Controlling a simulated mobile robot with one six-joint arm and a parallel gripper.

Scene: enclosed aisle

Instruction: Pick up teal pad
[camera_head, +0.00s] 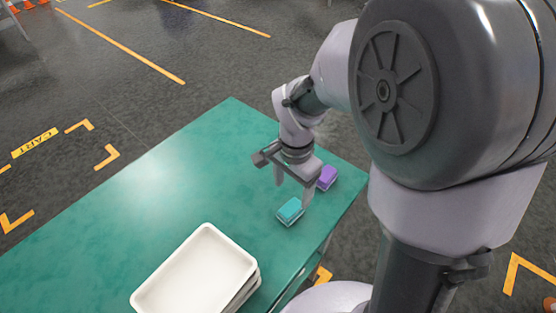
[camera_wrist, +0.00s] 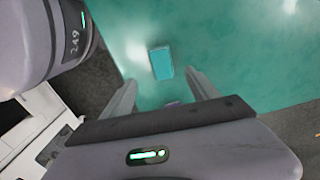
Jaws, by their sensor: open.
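The teal pad (camera_head: 290,209) is a small block with a pale lower layer, lying on the green table (camera_head: 150,180) near its right edge. In the wrist view the teal pad (camera_wrist: 162,64) lies ahead of the fingers, slightly left of the middle between them. My gripper (camera_head: 292,190) is open and empty, with its fingers pointing down above and just behind the pad.
A purple pad (camera_head: 327,177) lies behind and right of the teal one, close to the right finger. Stacked white trays (camera_head: 195,270) stand on the table at the front. The table's left part is clear. Orange floor markings surround the table.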

